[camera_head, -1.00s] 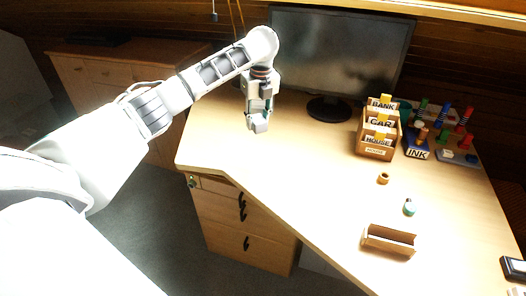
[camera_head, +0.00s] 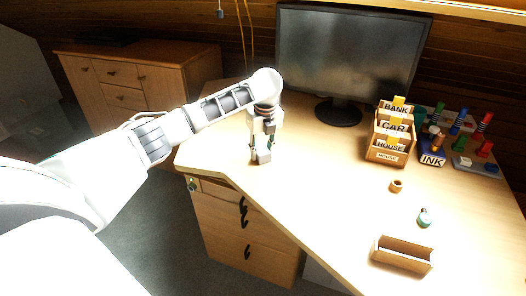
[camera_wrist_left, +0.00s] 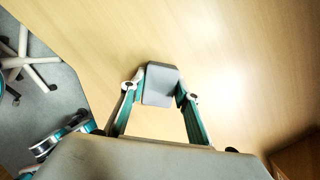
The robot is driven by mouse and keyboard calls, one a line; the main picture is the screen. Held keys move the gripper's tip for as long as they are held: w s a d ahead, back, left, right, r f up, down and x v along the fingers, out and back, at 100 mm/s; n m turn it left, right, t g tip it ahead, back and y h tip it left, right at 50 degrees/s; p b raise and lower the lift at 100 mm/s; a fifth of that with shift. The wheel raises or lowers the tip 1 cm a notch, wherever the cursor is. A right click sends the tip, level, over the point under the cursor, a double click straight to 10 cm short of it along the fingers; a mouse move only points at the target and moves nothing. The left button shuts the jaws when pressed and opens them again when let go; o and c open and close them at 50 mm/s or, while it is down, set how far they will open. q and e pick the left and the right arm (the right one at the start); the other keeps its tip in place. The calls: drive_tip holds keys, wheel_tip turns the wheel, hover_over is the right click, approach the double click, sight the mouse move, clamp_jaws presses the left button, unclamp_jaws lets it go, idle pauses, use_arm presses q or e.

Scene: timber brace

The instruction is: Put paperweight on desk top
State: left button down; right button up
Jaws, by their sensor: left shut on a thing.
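The paperweight is a small grey block (camera_head: 264,157) held between the fingertips of my left gripper (camera_head: 262,148). In the left wrist view the paperweight (camera_wrist_left: 160,84) shows as a grey, rounded square face, with a finger on each side of it. My left gripper (camera_wrist_left: 160,92) is shut on it and points down over the left part of the desk top (camera_head: 310,190). The wood surface (camera_wrist_left: 235,70) fills most of the wrist view behind the block. I cannot tell whether the block touches the desk. My right gripper is not in view.
A monitor (camera_head: 350,55) stands at the back. A wooden card box (camera_head: 390,145), an ink holder (camera_head: 432,158) and stamps are at the right. A small ring (camera_head: 396,186), a small bottle (camera_head: 424,218) and an open wooden tray (camera_head: 402,256) lie nearer. The desk around my left gripper is clear.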

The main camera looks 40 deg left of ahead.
sight(264, 152)
use_arm(q)
drive_tip(key=shift+r, duration=0.1)
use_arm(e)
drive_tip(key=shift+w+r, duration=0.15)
use_arm(q)
drive_tip(key=c, duration=1.9)
unclamp_jaws()
drive_tip(key=o, duration=0.4)
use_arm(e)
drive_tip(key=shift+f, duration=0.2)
use_arm(q)
wheel_tip(264, 152, up, 12)
drive_tip(key=d+p, duration=0.1)
drive_tip(key=p, duration=0.4)
drive_tip(key=shift+s+d, duration=0.25)
drive_tip(key=shift+s, duration=0.2)
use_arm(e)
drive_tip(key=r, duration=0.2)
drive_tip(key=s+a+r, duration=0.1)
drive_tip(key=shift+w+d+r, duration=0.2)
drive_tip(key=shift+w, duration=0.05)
